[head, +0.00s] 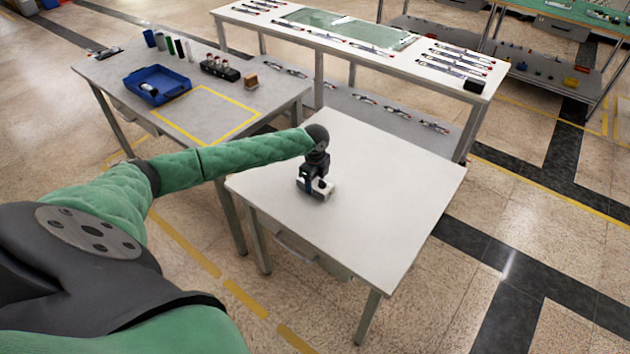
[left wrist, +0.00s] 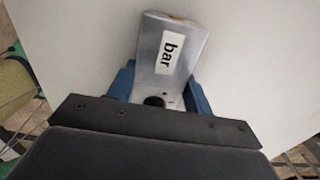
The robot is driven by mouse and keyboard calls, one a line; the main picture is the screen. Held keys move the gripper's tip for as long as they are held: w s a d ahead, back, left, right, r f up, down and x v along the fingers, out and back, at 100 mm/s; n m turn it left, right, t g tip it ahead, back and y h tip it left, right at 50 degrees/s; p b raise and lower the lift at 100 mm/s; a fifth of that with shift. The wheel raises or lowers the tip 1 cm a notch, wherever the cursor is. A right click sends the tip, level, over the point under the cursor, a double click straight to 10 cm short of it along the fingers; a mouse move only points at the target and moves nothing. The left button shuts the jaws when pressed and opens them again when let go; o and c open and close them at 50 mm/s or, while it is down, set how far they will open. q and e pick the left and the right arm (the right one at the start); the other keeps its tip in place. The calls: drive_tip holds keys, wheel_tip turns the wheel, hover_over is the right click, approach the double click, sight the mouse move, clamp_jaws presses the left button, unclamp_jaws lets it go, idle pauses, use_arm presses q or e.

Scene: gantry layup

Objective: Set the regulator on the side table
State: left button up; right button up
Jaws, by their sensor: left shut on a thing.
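The regulator (left wrist: 172,48) is a grey metal block with a white label reading "bar" in the left wrist view. My left gripper (left wrist: 160,90) is shut on it, with a blue finger on either side of the block. In the head view my left gripper (head: 316,188) is low over the left part of a white-topped side table (head: 390,190). The regulator is mostly hidden by the gripper there. I cannot tell whether it touches the tabletop. My right gripper is not in view.
The rest of the white tabletop is clear. Behind it stands a long bench (head: 400,66) with several pen-like tools. At the left a grey table (head: 190,105) holds a blue bin (head: 157,86), a black rack (head: 220,68) and a yellow-taped rectangle.

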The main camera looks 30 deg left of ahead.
sight(315, 182)
use_arm(q)
drive_tip(key=o, duration=1.2)
drive_tip(key=shift+f, duration=0.1)
drive_tip(key=shift+r, duration=0.25)
wheel_tip(315, 182, up, 12)
drive_tip(key=b, duration=0.2)
drive_tip(key=shift+b, duration=0.4)
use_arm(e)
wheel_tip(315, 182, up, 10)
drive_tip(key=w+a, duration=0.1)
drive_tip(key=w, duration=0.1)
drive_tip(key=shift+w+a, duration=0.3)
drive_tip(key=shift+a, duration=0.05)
use_arm(q)
drive_tip(key=shift+f, duration=0.15)
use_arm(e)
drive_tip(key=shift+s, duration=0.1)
